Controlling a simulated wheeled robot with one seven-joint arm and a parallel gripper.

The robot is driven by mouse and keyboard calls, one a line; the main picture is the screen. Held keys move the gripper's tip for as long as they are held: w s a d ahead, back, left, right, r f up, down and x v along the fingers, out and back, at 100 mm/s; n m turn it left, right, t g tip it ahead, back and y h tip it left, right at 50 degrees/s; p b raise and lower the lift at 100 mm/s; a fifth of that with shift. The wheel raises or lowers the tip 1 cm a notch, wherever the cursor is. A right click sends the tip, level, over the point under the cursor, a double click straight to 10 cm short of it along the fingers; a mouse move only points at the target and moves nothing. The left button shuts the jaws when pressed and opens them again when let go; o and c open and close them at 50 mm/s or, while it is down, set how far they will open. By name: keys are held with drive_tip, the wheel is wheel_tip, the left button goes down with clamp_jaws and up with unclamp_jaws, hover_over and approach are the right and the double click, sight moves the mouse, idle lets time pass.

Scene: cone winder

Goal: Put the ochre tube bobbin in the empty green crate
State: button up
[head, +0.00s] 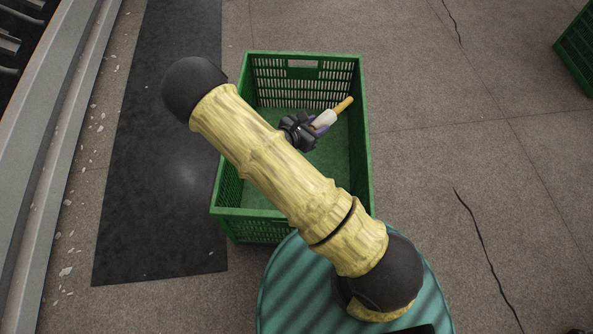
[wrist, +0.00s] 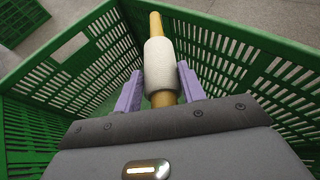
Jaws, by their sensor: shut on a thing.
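The ochre tube bobbin (head: 343,105) is an ochre tube with a band of white yarn around its middle. My gripper (head: 318,124) is shut on it, over the green crate (head: 364,150). In the wrist view the bobbin (wrist: 160,62) sits between the two purple fingers of my gripper (wrist: 160,88), with its ochre end pointing away. The crate's slatted walls (wrist: 235,50) rise around it. The part of the crate floor that shows in the head view is bare; my arm hides the rest. I cannot tell whether the bobbin touches the crate.
Another green crate (head: 577,50) stands at the right edge of the head view. A dark mat (head: 160,200) lies left of the crate, beside a grey machine edge (head: 45,130). The cracked concrete floor to the right is clear.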

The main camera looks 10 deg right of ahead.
wheel_tip(320, 180, down, 12)
drive_tip(key=b, duration=0.8)
drive_tip(key=shift+r+b, duration=0.25)
drive_tip(key=shift+b, duration=0.05)
wheel_tip(320, 180, down, 6)
drive_tip(key=b, duration=0.4)
drive_tip(key=shift+b, duration=0.35)
drive_tip(key=shift+f, duration=0.1)
wheel_tip(320, 180, down, 4)
drive_tip(key=b, duration=0.3)
